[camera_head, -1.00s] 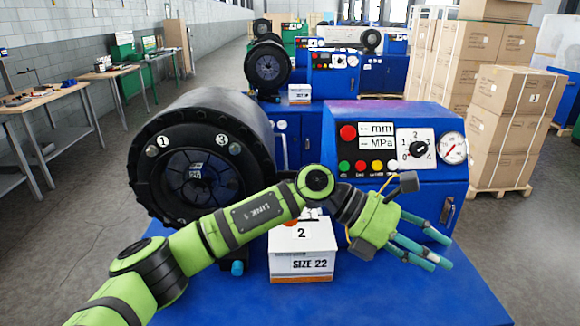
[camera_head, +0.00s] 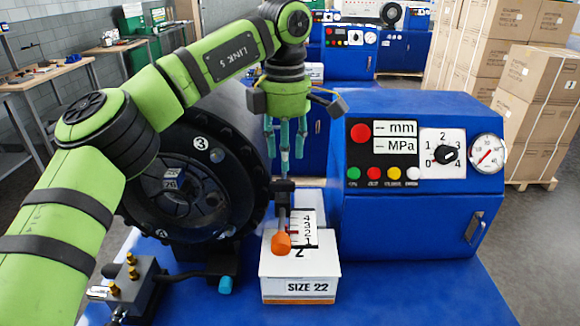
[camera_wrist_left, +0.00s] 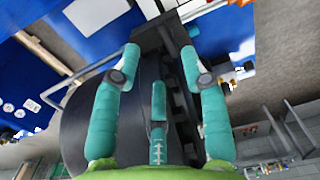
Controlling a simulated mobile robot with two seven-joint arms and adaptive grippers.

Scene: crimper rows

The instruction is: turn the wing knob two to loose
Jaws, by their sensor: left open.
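My left gripper (camera_head: 285,150) is open, with its three teal fingers pointing down in front of the blue machine. It also shows in the left wrist view (camera_wrist_left: 160,68), where a dark block (camera_wrist_left: 162,33) lies just beyond the spread fingertips. My right gripper is out of view.
A white SIZE 22 box (camera_head: 300,275) stands on the blue base (camera_head: 410,290). The blue control panel (camera_head: 410,190) with a selector dial (camera_head: 446,154) is to the right. A small block with brass fittings (camera_head: 130,275) is at lower left. Stacked cartons (camera_head: 535,100) stand farther right.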

